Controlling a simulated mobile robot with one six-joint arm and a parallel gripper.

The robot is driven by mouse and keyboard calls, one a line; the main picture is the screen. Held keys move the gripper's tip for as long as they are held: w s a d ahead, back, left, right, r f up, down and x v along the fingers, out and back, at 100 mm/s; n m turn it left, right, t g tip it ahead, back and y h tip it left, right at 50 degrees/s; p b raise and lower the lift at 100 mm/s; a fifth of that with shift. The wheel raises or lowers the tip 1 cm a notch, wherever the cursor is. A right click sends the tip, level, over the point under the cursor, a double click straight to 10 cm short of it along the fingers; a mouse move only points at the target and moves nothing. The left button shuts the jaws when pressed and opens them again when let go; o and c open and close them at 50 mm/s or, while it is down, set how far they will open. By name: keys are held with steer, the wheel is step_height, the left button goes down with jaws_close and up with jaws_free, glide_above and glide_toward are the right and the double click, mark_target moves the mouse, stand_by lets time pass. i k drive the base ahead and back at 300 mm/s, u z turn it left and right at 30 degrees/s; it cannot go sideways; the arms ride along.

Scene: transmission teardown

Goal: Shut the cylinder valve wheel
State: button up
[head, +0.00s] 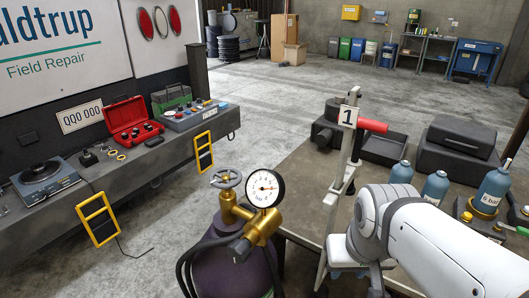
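Whether the valve is open or shut cannot be told. A round white-faced pressure gauge (264,188) with a red needle stands just right of the wheel. My white arm reaches in from the lower right. No gripper fingers can be made out, and nothing of mine touches the wheel.
A dark hose (187,262) hangs at the cylinder's left. A stand with a "1" tag (348,117) rises to its right, before a workbench (302,168) with blue bottles (435,186) and dark cases. A grey shelf (125,165) with tools lies left. Open floor lies behind.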

mark_target(226, 179)
steer(key=z, duration=1.3)
steer(key=k, duration=2.25)
steer(key=u, duration=1.3)
steer(key=i, duration=1.05)
